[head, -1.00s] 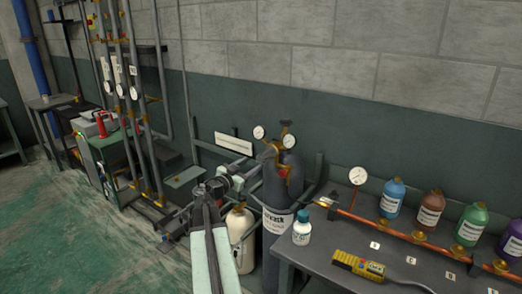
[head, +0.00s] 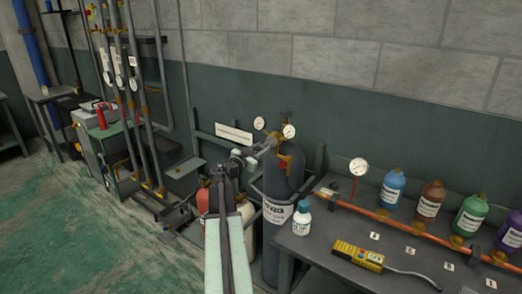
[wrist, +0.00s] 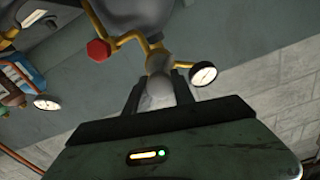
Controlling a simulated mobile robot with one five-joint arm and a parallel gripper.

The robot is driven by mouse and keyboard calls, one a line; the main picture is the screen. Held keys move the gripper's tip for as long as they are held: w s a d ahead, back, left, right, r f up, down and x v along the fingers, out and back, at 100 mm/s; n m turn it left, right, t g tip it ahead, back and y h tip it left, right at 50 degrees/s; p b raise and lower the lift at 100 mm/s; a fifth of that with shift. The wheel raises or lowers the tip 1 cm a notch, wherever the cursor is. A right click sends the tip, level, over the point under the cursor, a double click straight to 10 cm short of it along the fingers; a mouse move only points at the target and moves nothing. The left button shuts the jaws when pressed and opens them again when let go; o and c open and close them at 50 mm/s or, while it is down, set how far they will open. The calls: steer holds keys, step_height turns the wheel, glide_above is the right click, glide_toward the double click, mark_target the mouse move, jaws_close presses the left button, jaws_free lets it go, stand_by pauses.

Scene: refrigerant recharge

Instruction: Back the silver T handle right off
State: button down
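The silver T handle (wrist: 158,92) shows in the wrist view as a pale grey piece on the regulator's stem, between my fingers. My gripper (wrist: 159,83) has one dark finger on each side of it. The fingers stand apart, and any contact is hard to make out. In the head view my gripper (head: 262,149) reaches the regulator (head: 280,140) from the left; the handle is too small to tell apart there. The regulator has brass parts and two white gauges, and sits on the dark gas cylinder (head: 278,240). A red octagonal knob (wrist: 98,50) is beside it in the wrist view.
A grey bench (head: 325,250) at the right bears a small white bottle (head: 302,220), a yellow meter (head: 357,256), a copper pipe (head: 400,225) and coloured bottles. A red cylinder (head: 203,200) stands behind my arm. Vertical pipes (head: 130,90) rise at the left.

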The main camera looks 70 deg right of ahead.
steer(key=shift+n, duration=0.4)
steer(key=n, duration=0.6)
steer(key=shift+n, duration=0.3)
steer(key=n, duration=0.4)
steer(key=shift+w+n, duration=0.1)
steer(key=shift+n, duration=0.2)
steer(key=n, duration=0.3)
steer(key=shift+n, duration=0.3)
steer(key=n, duration=0.5)
steer(key=shift+f, duration=0.1)
steer(key=n, duration=0.6)
steer(key=shift+n, duration=0.3)
